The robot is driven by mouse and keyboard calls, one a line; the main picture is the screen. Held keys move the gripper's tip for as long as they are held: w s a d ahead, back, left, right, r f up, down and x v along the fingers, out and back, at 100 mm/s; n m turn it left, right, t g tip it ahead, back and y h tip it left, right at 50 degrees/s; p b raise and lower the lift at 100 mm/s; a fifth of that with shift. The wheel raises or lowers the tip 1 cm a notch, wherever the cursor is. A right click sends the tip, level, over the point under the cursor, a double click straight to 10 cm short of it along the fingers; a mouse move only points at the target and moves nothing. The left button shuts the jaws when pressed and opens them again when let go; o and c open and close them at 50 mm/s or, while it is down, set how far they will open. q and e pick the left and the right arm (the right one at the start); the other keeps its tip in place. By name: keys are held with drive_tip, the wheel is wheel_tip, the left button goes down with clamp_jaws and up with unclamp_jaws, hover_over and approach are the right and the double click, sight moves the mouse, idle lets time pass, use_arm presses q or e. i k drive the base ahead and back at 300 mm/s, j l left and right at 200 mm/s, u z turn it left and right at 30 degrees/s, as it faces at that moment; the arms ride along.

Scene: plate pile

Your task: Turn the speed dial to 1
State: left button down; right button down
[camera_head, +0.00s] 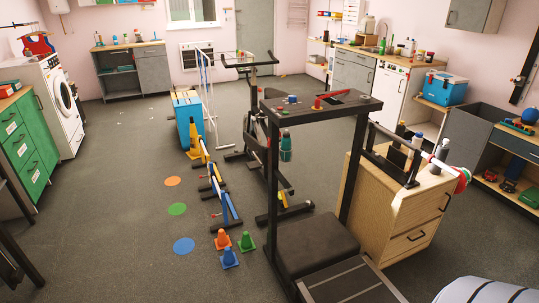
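A dark treadmill stands right of the middle, with a flat console (345,107) on tall black posts. On the console are a small blue round part (292,98) and a red part (317,103); either is too small for me to read as the speed dial or to see a setting. The treadmill's belt (350,285) runs out at the bottom edge. Neither of my grippers is in view, and nothing is seen touching the console.
A wooden cabinet (400,205) stands close right of the treadmill. An exercise bike (262,130) is behind it. Small cones (228,257) and low hurdles (222,190) lie to its left. Open floor (110,220) spreads further left, up to a green drawer unit (28,150).

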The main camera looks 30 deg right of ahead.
sight(292, 99)
drive_tip(key=k+l+z, duration=0.1)
drive_tip(key=z, duration=1.25)
